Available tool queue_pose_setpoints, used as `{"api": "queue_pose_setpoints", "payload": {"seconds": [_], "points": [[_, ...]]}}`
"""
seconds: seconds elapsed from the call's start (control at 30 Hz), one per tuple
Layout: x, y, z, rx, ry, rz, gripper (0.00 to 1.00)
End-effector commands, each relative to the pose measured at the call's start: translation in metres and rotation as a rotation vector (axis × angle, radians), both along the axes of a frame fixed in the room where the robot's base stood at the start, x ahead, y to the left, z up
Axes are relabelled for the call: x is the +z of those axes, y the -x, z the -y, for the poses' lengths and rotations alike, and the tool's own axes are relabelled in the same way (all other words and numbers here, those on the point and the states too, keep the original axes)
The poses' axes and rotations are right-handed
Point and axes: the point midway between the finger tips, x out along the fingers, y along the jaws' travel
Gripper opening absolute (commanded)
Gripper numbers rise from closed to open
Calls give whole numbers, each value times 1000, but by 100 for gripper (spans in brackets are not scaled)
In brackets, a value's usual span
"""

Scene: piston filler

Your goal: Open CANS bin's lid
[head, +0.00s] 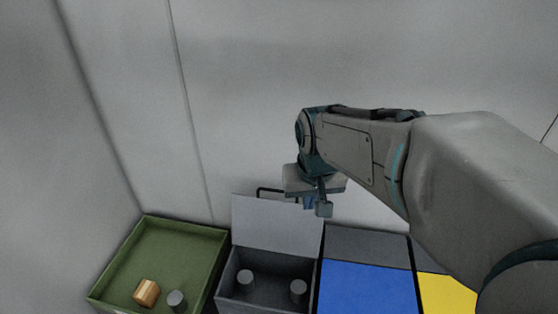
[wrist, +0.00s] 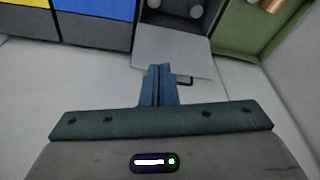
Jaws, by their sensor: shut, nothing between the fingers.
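A grey bin (head: 228,298) holds metal cans, so I take it for the CANS bin; I can read no label on it. Its light grey lid (head: 275,225) stands raised, tilted up at the back, leaving the bin open. The lid also shows in the wrist view (wrist: 170,48). A black handle (head: 268,189) sits at the lid's upper edge, partly hidden by my gripper. My gripper (head: 310,203) is shut and empty, at the upper right of the lid. In the wrist view its blue fingertips (wrist: 159,70) overlap the lid's edge beside the handle (wrist: 185,80); I cannot tell whether they touch.
A green open box (head: 180,245) at the left holds a wooden block (head: 147,292) and a grey cylinder (head: 176,300). A blue lid (head: 368,288) and a yellow lid (head: 448,292) lie flat to the right. A pale wall (head: 240,90) stands behind.

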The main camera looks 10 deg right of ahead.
Motion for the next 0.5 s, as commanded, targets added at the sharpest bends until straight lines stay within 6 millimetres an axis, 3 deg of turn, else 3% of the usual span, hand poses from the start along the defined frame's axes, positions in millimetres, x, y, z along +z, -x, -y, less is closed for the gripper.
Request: {"api": "queue_pose_setpoints", "payload": {"seconds": [0.03, 0.27, 0.5], "points": [[-6, -24, 3, -20, 2, -6, 0], [-25, -124, 13, -112, 7, -3, 0], [-73, -223, 22, -200, 4, 0, 0]]}}
